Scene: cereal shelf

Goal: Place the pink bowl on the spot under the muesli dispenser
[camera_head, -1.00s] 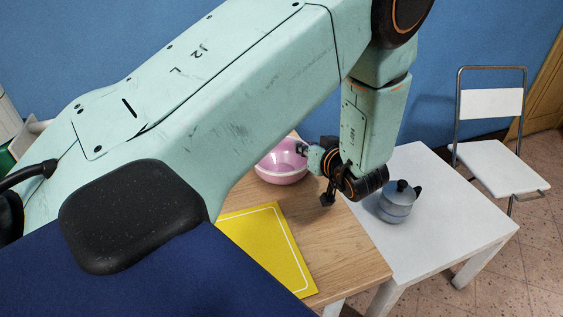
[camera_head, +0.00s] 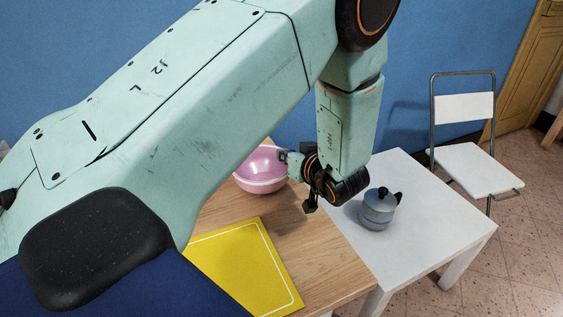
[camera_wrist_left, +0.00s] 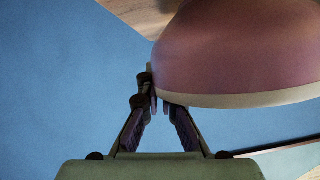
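The pink bowl (camera_head: 261,172) is upright at the far part of the wooden table, with a pale rim. In the left wrist view, the bowl (camera_wrist_left: 235,55) looks upside down and fills the upper right. My left gripper (camera_head: 288,157) is at the bowl's right side. In the wrist view, the left fingertips (camera_wrist_left: 157,104) come together at the bowl's rim and look shut on it. I cannot tell for sure whether the bowl is clear of the table. The muesli dispenser and its spot do not show. My right gripper is not in view.
A yellow mat (camera_head: 245,268) lies on the wooden table (camera_head: 335,262), in front of the bowl. A grey moka pot (camera_head: 378,211) stands on the white table (camera_head: 440,225) to the right. A white chair (camera_head: 472,170) stands behind it. My left arm hides much of the left side.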

